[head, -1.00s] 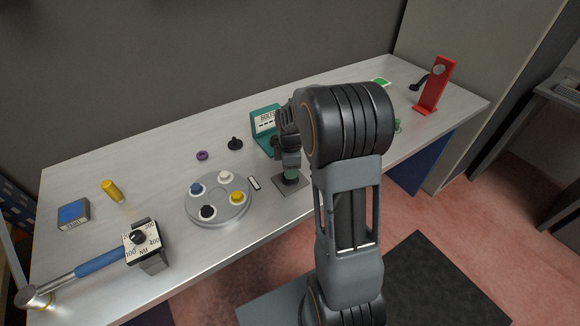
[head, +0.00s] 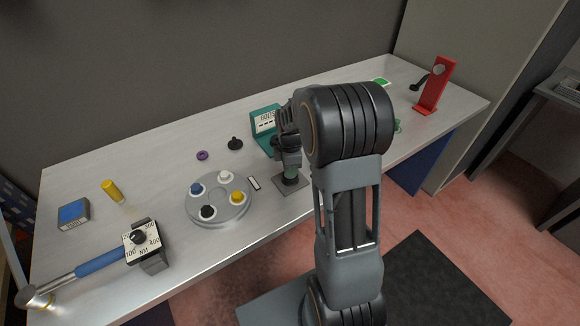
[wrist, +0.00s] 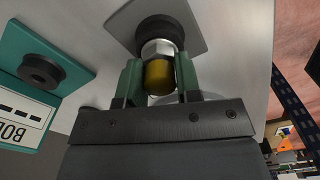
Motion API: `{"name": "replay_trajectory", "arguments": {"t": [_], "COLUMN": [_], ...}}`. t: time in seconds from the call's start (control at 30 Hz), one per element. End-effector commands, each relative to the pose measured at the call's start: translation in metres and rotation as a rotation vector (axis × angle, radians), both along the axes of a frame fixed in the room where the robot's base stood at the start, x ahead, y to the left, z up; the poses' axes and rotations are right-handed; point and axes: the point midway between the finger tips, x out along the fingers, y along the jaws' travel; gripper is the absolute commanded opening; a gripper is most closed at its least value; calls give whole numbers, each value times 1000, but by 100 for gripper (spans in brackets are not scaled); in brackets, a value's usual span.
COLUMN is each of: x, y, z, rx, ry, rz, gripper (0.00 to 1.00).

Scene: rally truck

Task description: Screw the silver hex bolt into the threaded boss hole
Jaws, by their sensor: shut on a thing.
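My gripper (wrist: 158,80) has its two green fingers shut on the silver hex bolt (wrist: 157,47). A gold-coloured piece (wrist: 159,76) sits between the fingers on the palm side of the silver part. The bolt's far end meets a round black boss (wrist: 159,28) on a square grey plate (wrist: 190,12). The boss hole itself is hidden by the bolt, so I cannot tell how deep the bolt sits. In the head view, my gripper (head: 291,168) points down over the plate (head: 290,188) near the bench's front edge. My arm hides part of this area.
A teal stand (head: 263,122) with a bolts label is close behind my gripper. A round grey tray (head: 220,213) with coloured caps lies to the left. A torque wrench (head: 97,263) is at the front left, and a red stand (head: 434,85) is at the far right.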

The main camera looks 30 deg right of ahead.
Motion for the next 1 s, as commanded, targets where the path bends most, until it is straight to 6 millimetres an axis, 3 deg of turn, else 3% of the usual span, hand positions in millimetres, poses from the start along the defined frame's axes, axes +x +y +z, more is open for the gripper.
{"name": "replay_trajectory", "arguments": {"t": [1.0], "x": [0], "y": [0], "z": [0], "rx": [0], "ry": [1], "rz": [-311], "gripper": [18]}}
